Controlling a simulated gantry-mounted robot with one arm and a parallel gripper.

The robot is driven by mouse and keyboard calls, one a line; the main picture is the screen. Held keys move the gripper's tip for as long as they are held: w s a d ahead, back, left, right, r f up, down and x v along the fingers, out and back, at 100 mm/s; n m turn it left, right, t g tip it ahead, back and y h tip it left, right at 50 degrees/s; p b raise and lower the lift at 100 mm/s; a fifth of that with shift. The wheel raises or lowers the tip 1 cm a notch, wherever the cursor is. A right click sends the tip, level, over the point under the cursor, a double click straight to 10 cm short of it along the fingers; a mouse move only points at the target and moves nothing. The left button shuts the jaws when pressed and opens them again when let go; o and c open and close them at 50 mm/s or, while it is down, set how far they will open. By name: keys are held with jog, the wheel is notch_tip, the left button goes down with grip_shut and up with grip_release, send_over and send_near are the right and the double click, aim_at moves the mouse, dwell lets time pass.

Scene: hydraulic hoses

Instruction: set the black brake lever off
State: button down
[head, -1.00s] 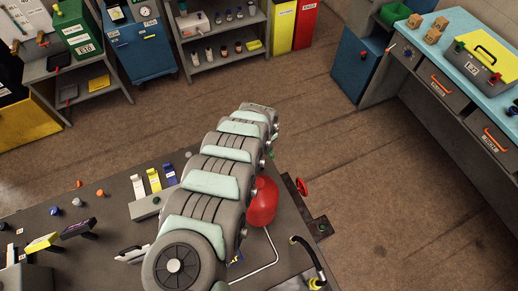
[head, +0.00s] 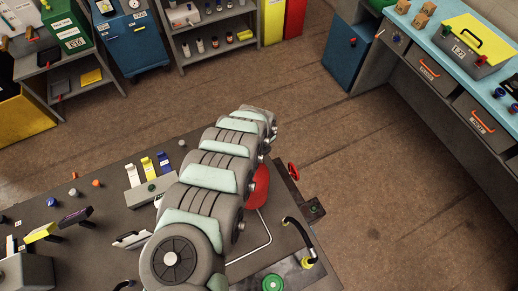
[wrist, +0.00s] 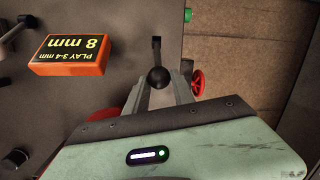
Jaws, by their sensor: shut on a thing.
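The black brake lever (wrist: 156,52) shows in the wrist view as a short dark bar with a round black knob (wrist: 158,78). My gripper (wrist: 160,88) is shut on the knob, with one grey finger on each side. The lever's lower part and mount are hidden by the knob and fingers. In the head view my arm covers the gripper, and I cannot make out the held lever there.
An orange block marked 8 mm (wrist: 70,55) lies left of the gripper. A red handwheel (wrist: 198,82) is close on its right. In the head view a red rounded body (head: 260,187), a black hose (head: 298,234) and a green button (head: 272,283) are near my arm.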

jog(key=shift+s+f, duration=0.15)
jog(key=shift+s, duration=0.05)
jog(key=c, duration=1.5)
grip_release()
jog(key=shift+o, duration=0.9)
jog(key=shift+s, duration=0.1)
jog(key=shift+o, duration=1.3)
notch_tip(320, 180, up, 11)
jog(key=s+p, duration=0.1)
jog(key=p, duration=0.2)
jog(key=shift+s, duration=0.25)
